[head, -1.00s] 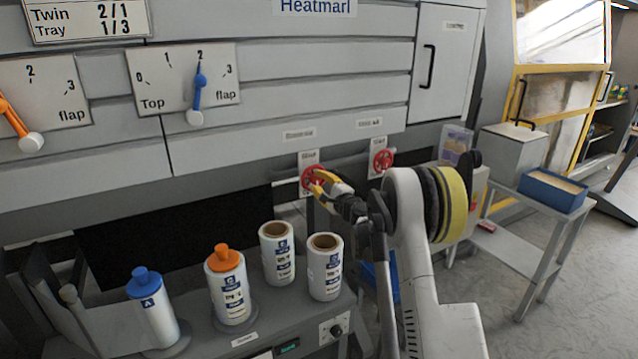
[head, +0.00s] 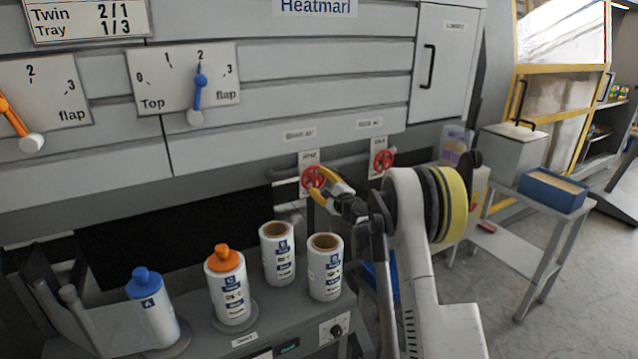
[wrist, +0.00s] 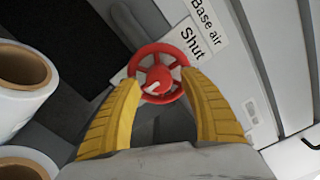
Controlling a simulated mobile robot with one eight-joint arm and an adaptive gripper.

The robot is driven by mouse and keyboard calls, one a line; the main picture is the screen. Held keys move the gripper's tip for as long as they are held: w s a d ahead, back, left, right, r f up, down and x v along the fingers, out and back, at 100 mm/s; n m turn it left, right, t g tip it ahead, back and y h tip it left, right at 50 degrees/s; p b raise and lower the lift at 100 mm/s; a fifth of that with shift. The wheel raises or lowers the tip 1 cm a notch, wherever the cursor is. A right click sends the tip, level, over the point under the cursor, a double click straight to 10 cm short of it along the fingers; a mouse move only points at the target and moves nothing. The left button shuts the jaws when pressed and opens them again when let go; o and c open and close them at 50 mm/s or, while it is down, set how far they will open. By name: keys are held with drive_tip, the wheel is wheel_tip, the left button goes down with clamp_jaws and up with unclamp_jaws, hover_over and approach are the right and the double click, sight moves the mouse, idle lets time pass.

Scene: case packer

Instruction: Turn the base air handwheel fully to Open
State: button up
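The base air handwheel is a red spoked wheel (wrist: 157,73) with a pale pointer at its hub. A "Base air" label (wrist: 203,18) and a "Shut" plate (wrist: 190,40) are beside it in the wrist view. In the head view the same wheel (head: 312,178) is the left of two red wheels on the machine front. My gripper (wrist: 150,85) has its yellow fingers spread, one on each side of the wheel's rim. It also shows at the wheel in the head view (head: 322,188). I cannot tell whether the fingers touch the rim.
A second red handwheel (head: 382,161) is to the right of the first. White rolls (head: 325,268) and bottles with orange (head: 226,280) and blue (head: 152,305) caps stand on a ledge below. A side table with a blue tray (head: 552,190) is at the right.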

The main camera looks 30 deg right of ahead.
drive_tip(key=shift+s, duration=0.15)
drive_tip(key=s, duration=1.1)
drive_tip(key=shift+s+d, duration=0.2)
drive_tip(key=shift+s, duration=0.2)
